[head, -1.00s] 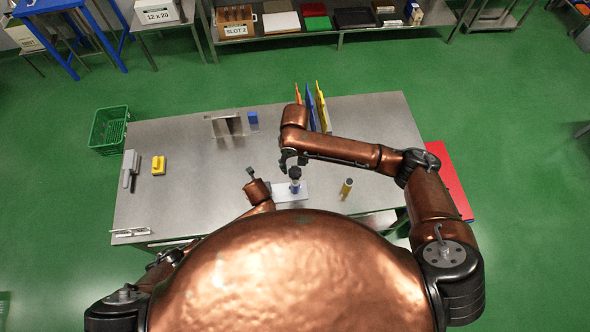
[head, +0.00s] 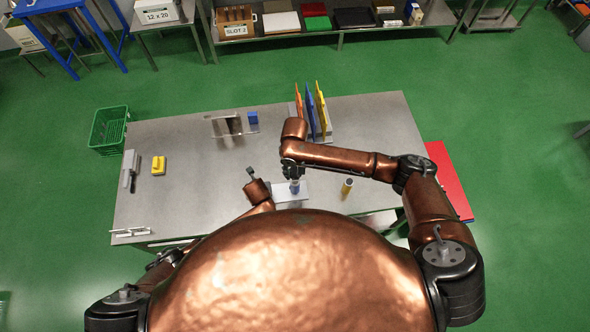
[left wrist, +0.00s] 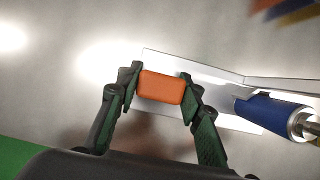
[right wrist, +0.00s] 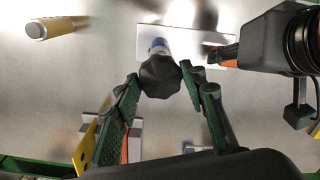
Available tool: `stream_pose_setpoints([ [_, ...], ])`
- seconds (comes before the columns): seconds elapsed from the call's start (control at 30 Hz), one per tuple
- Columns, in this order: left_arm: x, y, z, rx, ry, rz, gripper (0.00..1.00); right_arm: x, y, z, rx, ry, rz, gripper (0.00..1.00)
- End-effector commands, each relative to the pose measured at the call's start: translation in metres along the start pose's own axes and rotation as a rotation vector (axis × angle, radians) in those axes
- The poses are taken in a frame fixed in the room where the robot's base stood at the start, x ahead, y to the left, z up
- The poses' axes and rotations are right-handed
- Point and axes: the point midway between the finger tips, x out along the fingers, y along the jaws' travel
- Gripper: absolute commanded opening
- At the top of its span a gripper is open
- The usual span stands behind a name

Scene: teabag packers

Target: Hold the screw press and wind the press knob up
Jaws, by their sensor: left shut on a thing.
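The screw press has a white base plate (head: 318,188), a blue body (head: 295,188) and a dark lobed knob (right wrist: 160,77). The left wrist view shows an orange block (left wrist: 161,87) at the plate's side, with the blue cylinder (left wrist: 268,113) to its right. My left gripper (left wrist: 160,85) is shut on the orange block. My right gripper (right wrist: 160,76) is over the press, its fingers open on either side of the knob, with narrow gaps seeming to show. In the head view, my right gripper (head: 292,172) hides the knob, and my left fingers cannot be made out.
A rack with upright orange, blue and yellow boards (head: 310,108) is behind my right arm. A blue block (head: 253,118), a yellow object (head: 158,165) and a grey object (head: 129,170) lie left. The left-middle tabletop is clear.

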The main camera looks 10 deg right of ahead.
Motion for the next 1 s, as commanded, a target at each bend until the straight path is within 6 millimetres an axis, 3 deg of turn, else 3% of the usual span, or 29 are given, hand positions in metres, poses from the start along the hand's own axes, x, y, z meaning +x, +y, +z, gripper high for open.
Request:
stream_pose_setpoints([
  [0.37, 0.0005, 0.0014, -0.0002, 0.0, 0.001, 0.003, 0.0, -0.0002, 0.0002, -0.0001, 0.0, 0.0, 0.0, 0.12],
  [0.67, 0.0005, 0.0015, -0.0002, 0.0, 0.001, 0.003, 0.0, -0.0003, 0.0004, -0.0002, -0.038, 0.0, 0.001, 0.12],
  [1.0, 0.0005, 0.0015, -0.0002, 0.0, 0.001, 0.003, 0.0, -0.0004, 0.0006, -0.0003, -0.261, 0.0, 0.001, 0.12],
])
